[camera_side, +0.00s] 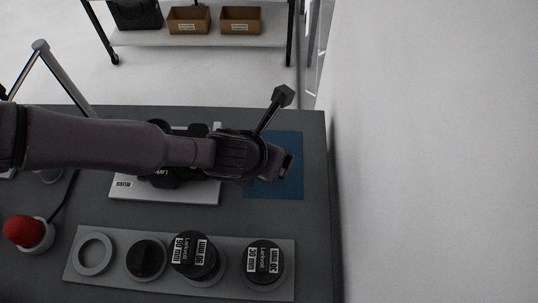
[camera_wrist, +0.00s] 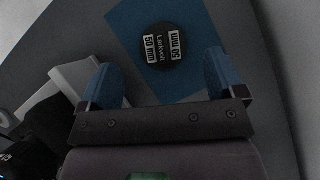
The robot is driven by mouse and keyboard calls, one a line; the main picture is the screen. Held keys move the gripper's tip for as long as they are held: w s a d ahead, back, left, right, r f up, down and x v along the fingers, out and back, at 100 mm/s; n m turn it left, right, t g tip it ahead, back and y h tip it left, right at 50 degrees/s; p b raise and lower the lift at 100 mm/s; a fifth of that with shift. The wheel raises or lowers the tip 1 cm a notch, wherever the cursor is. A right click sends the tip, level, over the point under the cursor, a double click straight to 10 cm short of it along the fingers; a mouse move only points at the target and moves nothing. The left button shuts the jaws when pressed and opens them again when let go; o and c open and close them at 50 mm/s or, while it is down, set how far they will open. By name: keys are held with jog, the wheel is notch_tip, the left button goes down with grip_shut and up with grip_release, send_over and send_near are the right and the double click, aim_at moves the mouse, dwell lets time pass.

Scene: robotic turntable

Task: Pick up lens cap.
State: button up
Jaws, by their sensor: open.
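The lens cap (camera_wrist: 160,44) is a round black disc with white "50 mm" labels. It lies on a blue mat (camera_wrist: 120,22) in the wrist view. My gripper (camera_wrist: 159,62) is open, with its two blue fingers apart. The cap shows between and beyond the fingertips, with nothing held. In the side view my gripper (camera_side: 287,165) hangs over the blue mat (camera_side: 290,187). The cap is not visible there, apparently hidden behind my gripper. How high the fingers are above the mat is hard to tell.
A white platform (camera_side: 208,196) with a dark camera (camera_side: 163,177) is left of the mat, partly under my arm. A grey tray (camera_side: 112,279) in front holds a ring and several round black pieces. A red button (camera_side: 23,230) is at left. The table's right edge is near the mat.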

jog(key=x, duration=0.4)
jog(key=c, duration=1)
